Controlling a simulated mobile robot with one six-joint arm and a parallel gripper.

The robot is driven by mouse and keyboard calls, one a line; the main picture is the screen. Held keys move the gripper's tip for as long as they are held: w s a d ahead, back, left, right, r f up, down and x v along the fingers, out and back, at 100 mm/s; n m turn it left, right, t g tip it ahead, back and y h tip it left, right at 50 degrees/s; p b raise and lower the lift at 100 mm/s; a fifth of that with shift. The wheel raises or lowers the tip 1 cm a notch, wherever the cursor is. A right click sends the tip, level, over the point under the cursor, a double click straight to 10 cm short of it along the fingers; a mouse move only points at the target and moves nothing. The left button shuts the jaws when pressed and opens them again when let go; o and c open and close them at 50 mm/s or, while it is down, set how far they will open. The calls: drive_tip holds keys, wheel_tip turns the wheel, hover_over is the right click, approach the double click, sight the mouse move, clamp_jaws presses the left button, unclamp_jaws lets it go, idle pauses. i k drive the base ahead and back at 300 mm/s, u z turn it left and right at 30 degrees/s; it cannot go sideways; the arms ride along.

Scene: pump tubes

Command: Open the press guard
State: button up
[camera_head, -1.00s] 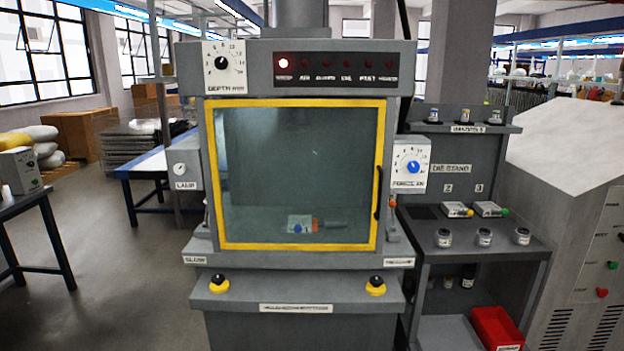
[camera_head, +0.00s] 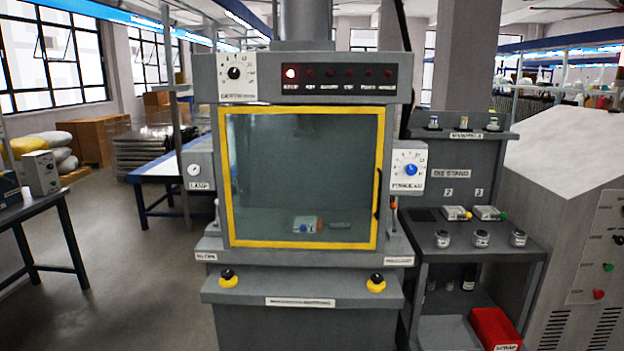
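The press (camera_head: 215,235) stands in the middle of the head view. Its guard is a clear pane in a yellow frame (camera_head: 300,244), and it is shut over the press opening. A dark vertical handle (camera_head: 377,194) is on the right side of the guard frame. Behind the pane a small white and orange part with a blue dot (camera_head: 306,225) sits low inside the press. My gripper is not in view.
The die stand (camera_head: 470,222) with jars and small dies is close on the press's right, with a red scrap bin (camera_head: 494,330) low down. A grey cabinet (camera_head: 580,200) is at far right. A blue-edged table (camera_head: 158,172) stands behind left. Floor at left is open.

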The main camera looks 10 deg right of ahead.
sight(222, 110)
drive_tip(key=u, duration=0.1)
drive_tip(key=i, duration=0.95)
drive_tip(key=z, duration=0.75)
drive_tip(key=k, duration=0.6)
drive_tip(key=z, duration=0.15)
